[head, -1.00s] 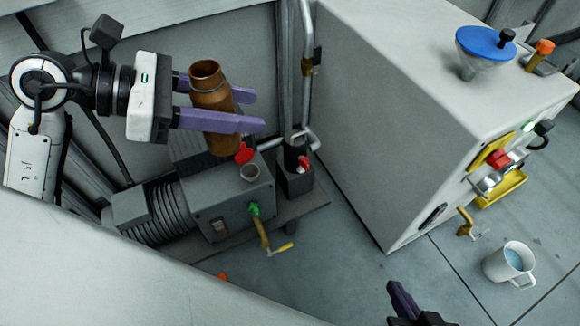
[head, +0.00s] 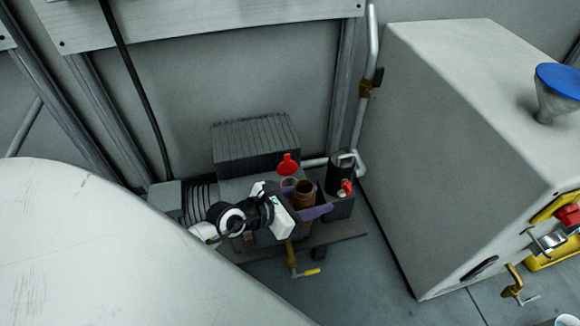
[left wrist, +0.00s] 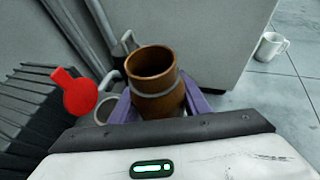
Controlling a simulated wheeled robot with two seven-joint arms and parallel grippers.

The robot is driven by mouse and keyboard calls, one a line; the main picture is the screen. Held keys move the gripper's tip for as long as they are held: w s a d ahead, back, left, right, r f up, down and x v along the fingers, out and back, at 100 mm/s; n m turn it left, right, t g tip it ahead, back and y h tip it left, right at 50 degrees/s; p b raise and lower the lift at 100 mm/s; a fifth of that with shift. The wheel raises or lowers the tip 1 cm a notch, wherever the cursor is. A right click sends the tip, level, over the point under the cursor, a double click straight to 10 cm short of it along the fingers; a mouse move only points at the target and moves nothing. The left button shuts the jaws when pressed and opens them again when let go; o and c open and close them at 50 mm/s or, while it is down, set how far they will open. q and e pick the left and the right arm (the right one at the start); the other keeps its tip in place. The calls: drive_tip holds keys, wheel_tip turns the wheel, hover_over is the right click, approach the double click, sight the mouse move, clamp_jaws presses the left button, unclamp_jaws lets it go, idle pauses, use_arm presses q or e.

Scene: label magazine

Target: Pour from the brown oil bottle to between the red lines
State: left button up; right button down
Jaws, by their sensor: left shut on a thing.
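The brown oil bottle (head: 304,192) stands roughly upright, its open mouth up. My left gripper (head: 315,205) is shut around its body with the purple fingers. In the left wrist view the bottle (left wrist: 152,90) shows its open mouth and a metal band. The grey pump (head: 240,185) is below and behind the gripper. Its round filler opening (head: 288,184) is just left of the bottle, with the red cap (head: 287,164) swung up. The opening (left wrist: 106,108) also shows beside the bottle in the left wrist view. The red lines cannot be seen. My right gripper is out of view.
A large grey cabinet (head: 440,150) stands to the right, with a blue-topped funnel (head: 558,85) on it. A yellow-handled valve (head: 291,262) is at the pump's front. A black canister (head: 340,172) stands right of the bottle. A white mug (left wrist: 271,46) is on the floor.

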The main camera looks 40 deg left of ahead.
use_arm(q)
drive_tip(key=shift+s+d+f, duration=0.1)
drive_tip(key=shift+s+f, duration=0.05)
drive_tip(key=shift+f, duration=0.3)
drive_tip(key=shift+s+d+f, duration=0.1)
drive_tip(key=shift+s+f, duration=0.05)
drive_tip(key=shift+f, duration=0.25)
drive_tip(key=shift+a, duration=0.1)
